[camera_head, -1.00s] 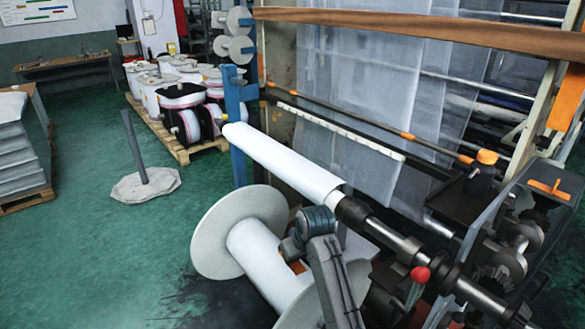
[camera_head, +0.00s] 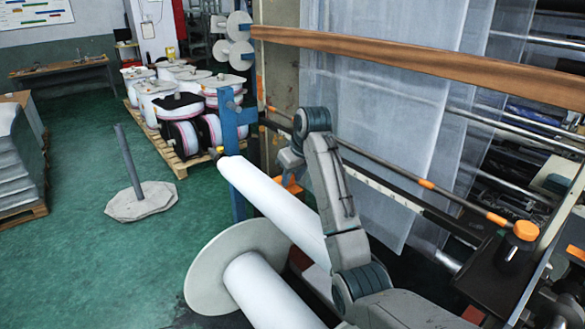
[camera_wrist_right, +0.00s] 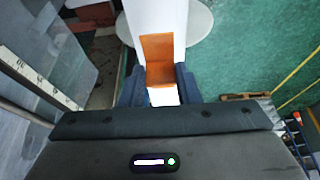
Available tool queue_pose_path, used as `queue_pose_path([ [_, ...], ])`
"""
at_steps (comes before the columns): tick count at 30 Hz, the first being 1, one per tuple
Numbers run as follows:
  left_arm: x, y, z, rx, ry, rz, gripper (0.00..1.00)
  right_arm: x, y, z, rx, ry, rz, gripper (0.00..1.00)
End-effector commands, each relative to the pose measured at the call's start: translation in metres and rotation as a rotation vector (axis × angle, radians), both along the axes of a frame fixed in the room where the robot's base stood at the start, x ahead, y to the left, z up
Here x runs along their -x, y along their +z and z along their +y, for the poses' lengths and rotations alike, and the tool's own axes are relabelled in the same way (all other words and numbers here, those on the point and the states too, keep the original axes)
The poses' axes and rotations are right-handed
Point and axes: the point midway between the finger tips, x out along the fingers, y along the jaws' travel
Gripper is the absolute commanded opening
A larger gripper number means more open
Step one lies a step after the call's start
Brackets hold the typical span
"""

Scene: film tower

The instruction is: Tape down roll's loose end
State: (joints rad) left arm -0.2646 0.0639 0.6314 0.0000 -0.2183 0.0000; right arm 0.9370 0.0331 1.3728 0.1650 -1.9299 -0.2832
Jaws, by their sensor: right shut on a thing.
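A white film roll (camera_head: 275,205) lies slanted on a shaft at centre in the head view; its near part is hidden behind my right arm. Its white surface (camera_wrist_right: 157,14) also shows at the top of the right wrist view. My right gripper (camera_wrist_right: 160,88) points down beside the roll's right side, in the head view near the machine frame (camera_head: 292,180). It is shut on an orange piece of tape (camera_wrist_right: 157,48), which sticks out past the fingers towards the white surface. I cannot tell whether the tape touches the roll. The loose end is not clearly visible. My left gripper is out of view.
A lower white spool (camera_head: 262,285) with a round flange (camera_head: 215,268) sits below the roll. A blue post (camera_head: 232,140) stands at the roll's far end. Hanging film (camera_head: 375,120) and a dark rail are close on the right.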

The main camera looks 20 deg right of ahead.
Motion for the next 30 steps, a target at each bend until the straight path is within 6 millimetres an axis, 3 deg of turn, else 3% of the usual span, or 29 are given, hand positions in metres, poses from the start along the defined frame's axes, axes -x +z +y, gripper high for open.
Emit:
queue_pose_path([
  [6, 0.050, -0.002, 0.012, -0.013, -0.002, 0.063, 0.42, 0.001, -0.017, 0.000, 0.000, 0.000, 0.001, 0.09],
  [10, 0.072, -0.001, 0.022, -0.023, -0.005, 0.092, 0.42, 0.001, -0.031, 0.000, 0.000, 0.000, 0.002, 0.09],
  [14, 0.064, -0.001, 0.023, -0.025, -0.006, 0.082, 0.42, 0.001, -0.044, 0.000, 0.000, 0.000, 0.002, 0.09],
  [18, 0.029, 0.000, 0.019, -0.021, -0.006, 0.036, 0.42, 0.001, -0.057, 0.000, 0.000, 0.000, 0.001, 0.09],
  [21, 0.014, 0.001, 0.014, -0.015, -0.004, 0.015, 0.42, 0.001, -0.065, 0.001, 0.001, 0.000, 0.002, 0.09],
  [25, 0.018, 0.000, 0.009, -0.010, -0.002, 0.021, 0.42, 0.001, -0.072, 0.001, 0.000, 0.000, 0.000, 0.09],
  [30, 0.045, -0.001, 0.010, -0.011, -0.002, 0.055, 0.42, 0.001, -0.075, 0.001, 0.000, 0.000, 0.000, 0.09],
])
